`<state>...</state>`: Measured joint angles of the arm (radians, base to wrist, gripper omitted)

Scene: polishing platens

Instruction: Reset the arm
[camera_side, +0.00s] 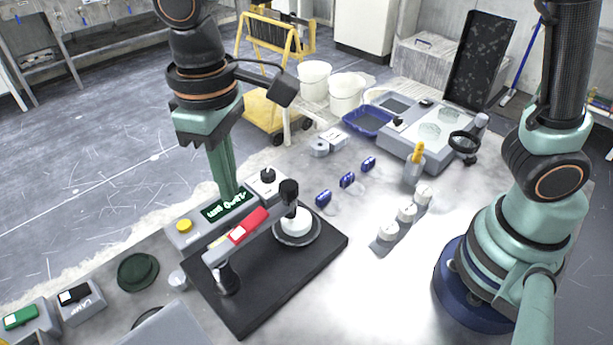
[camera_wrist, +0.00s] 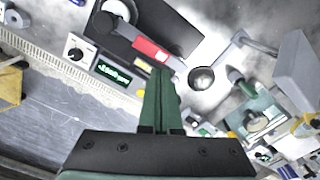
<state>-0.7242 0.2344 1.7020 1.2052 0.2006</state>
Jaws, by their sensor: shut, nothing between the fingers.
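My gripper (camera_side: 229,190) hangs pointing down at the left of the side view, its green fingers together and empty. The fingertips are close to the control box with a green lit display (camera_side: 228,206); I cannot tell if they touch it. In the wrist view my gripper (camera_wrist: 162,72) is also shut, its tips near the display box (camera_wrist: 112,74) and the arm with a red label (camera_wrist: 150,50). The polishing platen (camera_side: 297,226) with a white disc (camera_side: 295,222) sits on a black base plate (camera_side: 250,300), to the right of my gripper.
A row of blue blocks (camera_side: 347,180) and white round pieces (camera_side: 406,212) lie on the bench. A grey machine (camera_side: 430,122), a blue tray (camera_side: 366,121) and white buckets (camera_side: 346,92) are farther back. Switch boxes (camera_side: 80,300) stand at front left.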

